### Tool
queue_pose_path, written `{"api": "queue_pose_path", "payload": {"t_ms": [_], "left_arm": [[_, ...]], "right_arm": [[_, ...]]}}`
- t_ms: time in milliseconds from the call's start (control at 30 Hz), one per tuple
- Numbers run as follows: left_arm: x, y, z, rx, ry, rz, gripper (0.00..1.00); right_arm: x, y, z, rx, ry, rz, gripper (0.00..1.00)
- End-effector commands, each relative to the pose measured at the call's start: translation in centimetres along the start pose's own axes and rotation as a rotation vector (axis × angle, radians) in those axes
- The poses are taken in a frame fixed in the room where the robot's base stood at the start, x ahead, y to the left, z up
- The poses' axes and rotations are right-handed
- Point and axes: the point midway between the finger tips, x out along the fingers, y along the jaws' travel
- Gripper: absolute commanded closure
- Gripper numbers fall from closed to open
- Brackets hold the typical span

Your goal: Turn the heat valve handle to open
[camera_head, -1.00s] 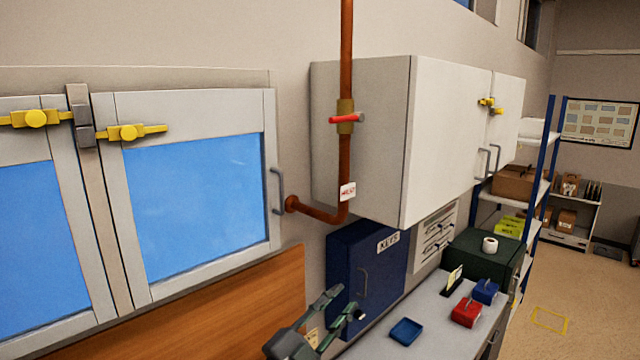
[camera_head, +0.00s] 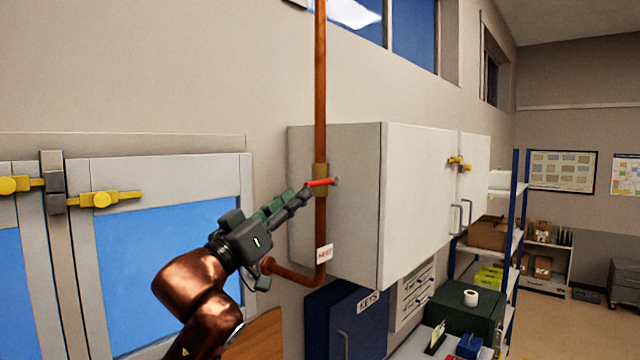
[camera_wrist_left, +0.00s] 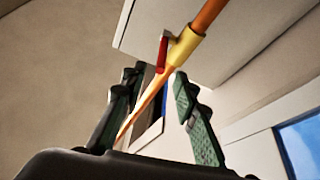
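The red valve handle (camera_head: 321,182) sits on a brass valve body (camera_head: 320,170) on the vertical copper pipe (camera_head: 320,80). The handle lies roughly level, across the pipe. A white tag reading HEAT (camera_head: 324,253) hangs lower on the pipe. My left gripper (camera_head: 300,196) is raised, its tips close to the handle's left end. In the left wrist view my left gripper (camera_wrist_left: 155,86) has its fingers spread with nothing gripped. The handle (camera_wrist_left: 163,50) shows just beyond the fingertips there, beside the yellowish valve body (camera_wrist_left: 186,44). Contact cannot be told. My right gripper is out of view.
A white wall cabinet (camera_head: 425,190) stands close to the right of the pipe. A blue key box (camera_head: 345,320) and a green box (camera_head: 455,310) are below.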

Motion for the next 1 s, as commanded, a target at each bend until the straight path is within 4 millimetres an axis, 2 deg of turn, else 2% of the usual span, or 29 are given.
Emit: {"api": "queue_pose_path", "payload": {"t_ms": [200,433,800,1000], "left_arm": [[3.7,0.2,-0.2,0.0,-0.003,0.001,0.73],[6.5,0.2,-0.1,0.002,-0.001,0.001,0.73],[7.0,0.1,0.2,0.005,-0.001,0.001,0.73],[7.0,0.1,0.2,0.005,-0.001,0.001,0.86]], "right_arm": [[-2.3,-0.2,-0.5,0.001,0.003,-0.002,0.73],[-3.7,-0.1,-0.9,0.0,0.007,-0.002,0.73],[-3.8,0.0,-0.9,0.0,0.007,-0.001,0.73],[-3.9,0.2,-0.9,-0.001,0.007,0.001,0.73]]}}
